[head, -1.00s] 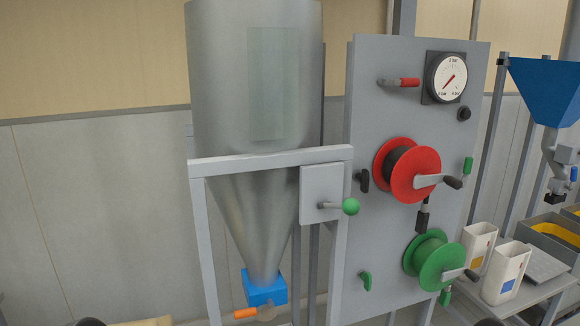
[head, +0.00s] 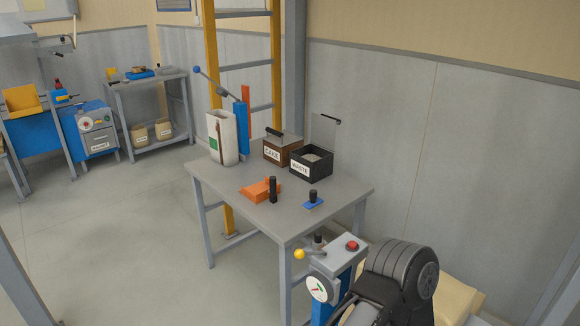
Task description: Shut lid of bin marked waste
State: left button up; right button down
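The black bin marked WASTE (head: 311,174) stands on the grey table in the head view, near its back right corner. Its grey lid (head: 322,130) stands up at the back of the bin, so the bin is open. A black handle (head: 332,119) sticks out from the upper part of the lid. Light material shows inside the bin. Neither of my grippers can be made out in this view.
A brown bin marked CAKE (head: 277,153), its lid down, stands left of the waste bin. The table (head: 328,199) also bears a white container (head: 223,138), an orange tool (head: 261,190) and a blue-based piece (head: 313,203).

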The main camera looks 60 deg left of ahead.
aim_at(324, 127)
jog(key=u, duration=1.95)
jog(key=j+z, duration=0.1)
jog(key=z, duration=1.05)
jog(key=j+z, duration=0.3)
jog(key=j, duration=0.15)
jog(key=j+z, duration=0.35)
jog(key=k+j+z, duration=0.1)
jog(key=j+z, duration=0.2)
jog(key=j, duration=0.25)
jog(key=k+j+z, duration=0.15)
jog(key=j+z, duration=0.15)
jog(key=k+j+z, duration=0.15)
jog(key=j+z, duration=0.2)
jog(key=j, duration=0.15)
jog(key=k+j, duration=0.3)
jog(key=j, duration=0.2)
jog(key=k+j, duration=0.25)
jog(key=j, duration=0.25)
jog(key=k+j+z, duration=0.1)
jog(key=k+j, duration=0.2)
jog(key=j, duration=0.2)
jog(key=k+j, duration=0.3)
jog(key=j, duration=0.15)
